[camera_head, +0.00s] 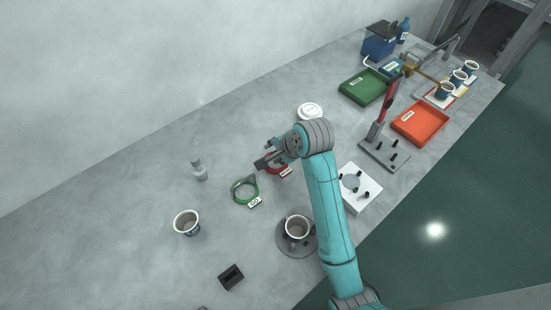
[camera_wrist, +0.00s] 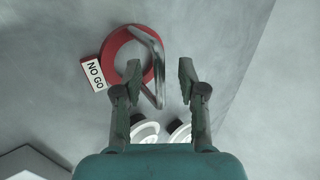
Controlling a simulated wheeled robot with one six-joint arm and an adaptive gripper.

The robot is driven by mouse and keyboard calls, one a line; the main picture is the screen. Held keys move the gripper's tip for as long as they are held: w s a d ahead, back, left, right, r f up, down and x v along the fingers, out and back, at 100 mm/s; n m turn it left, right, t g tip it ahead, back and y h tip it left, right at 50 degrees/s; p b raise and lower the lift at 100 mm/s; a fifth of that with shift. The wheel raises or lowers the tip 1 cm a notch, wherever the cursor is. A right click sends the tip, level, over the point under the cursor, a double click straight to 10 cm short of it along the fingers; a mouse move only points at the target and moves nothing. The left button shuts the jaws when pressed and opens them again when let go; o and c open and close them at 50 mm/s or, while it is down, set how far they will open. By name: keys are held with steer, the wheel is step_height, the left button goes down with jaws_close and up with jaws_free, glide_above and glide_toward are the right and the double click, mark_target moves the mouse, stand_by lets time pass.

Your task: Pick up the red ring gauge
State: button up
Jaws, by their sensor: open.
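The red ring gauge (camera_wrist: 111,48) lies on the table, with a white NO GO tag (camera_wrist: 94,74) on its left and a grey metal handle (camera_wrist: 150,50) on its right in the wrist view. In the head view the red ring gauge (camera_head: 284,172) is partly hidden under my gripper (camera_head: 262,164). In the wrist view my gripper (camera_wrist: 161,75) is open and empty. Its left finger overlaps the gauge's lower right edge and handle in the picture. I cannot tell its height above the gauge.
A green ring gauge (camera_head: 237,190) with a GO tag lies close by on the left. A cup (camera_head: 297,228) on a round base, a white round part (camera_head: 310,111) and a white plate with black knobs (camera_head: 367,190) surround the spot. Bare table lies at far left.

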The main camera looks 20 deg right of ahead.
jaws_close()
steer(key=shift+r, duration=0.15)
